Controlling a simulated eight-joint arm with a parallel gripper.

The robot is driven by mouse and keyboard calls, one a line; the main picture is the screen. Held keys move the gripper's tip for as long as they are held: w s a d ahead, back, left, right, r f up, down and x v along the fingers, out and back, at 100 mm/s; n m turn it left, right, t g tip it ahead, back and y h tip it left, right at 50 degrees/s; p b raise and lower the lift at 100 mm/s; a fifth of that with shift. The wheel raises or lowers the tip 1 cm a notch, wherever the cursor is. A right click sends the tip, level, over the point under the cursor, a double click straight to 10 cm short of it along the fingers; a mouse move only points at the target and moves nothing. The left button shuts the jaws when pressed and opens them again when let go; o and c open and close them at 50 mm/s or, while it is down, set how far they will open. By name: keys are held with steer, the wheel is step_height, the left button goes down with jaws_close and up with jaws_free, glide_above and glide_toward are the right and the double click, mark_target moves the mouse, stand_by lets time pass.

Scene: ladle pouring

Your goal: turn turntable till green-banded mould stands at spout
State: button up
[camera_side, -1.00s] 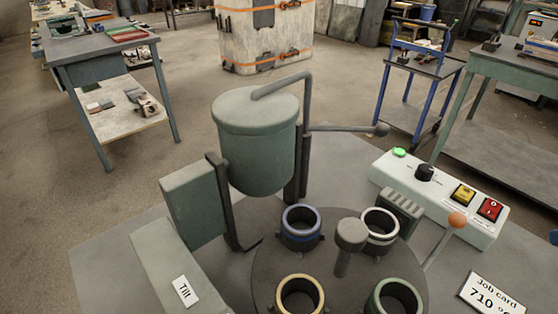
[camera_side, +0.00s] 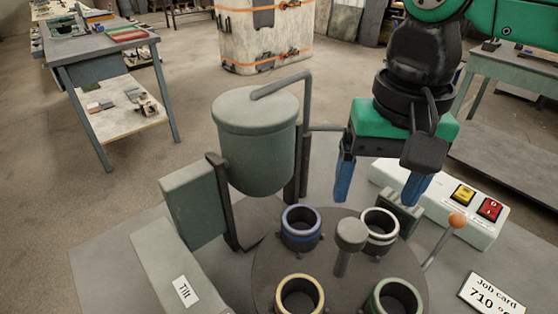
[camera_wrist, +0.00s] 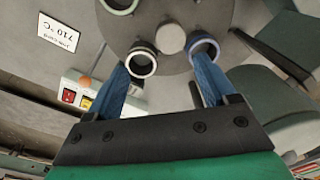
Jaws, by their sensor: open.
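The turntable (camera_side: 340,285) carries several ring-shaped moulds around a central knob (camera_side: 351,236). The green-banded mould (camera_side: 396,298) is at the front right, away from the ladle (camera_side: 255,145); it also shows at the top of the wrist view (camera_wrist: 118,5). The blue-banded mould (camera_side: 301,228) is nearest the ladle, the white-banded mould (camera_side: 380,231) at the back right, and the yellow-banded mould (camera_side: 299,296) at the front left. My gripper (camera_side: 379,190) is open and empty, its blue fingers apart above the turntable's back right side. I cannot clearly make out the spout's mouth.
A control box (camera_side: 487,222) with yellow and red buttons stands at the right, partly behind my gripper. An orange-tipped lever (camera_side: 456,220) rises beside it. A job card (camera_side: 493,298) lies front right. A Tilt-labelled box (camera_side: 175,265) is at the left.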

mark_target(353, 229)
steer(key=shift+s+a+f, duration=0.15)
steer(key=shift+s+a, duration=0.15)
steer(key=shift+a, duration=0.35)
steer(key=shift+a+f, duration=0.15)
steer(key=shift+f, duration=2.65)
jaws_close()
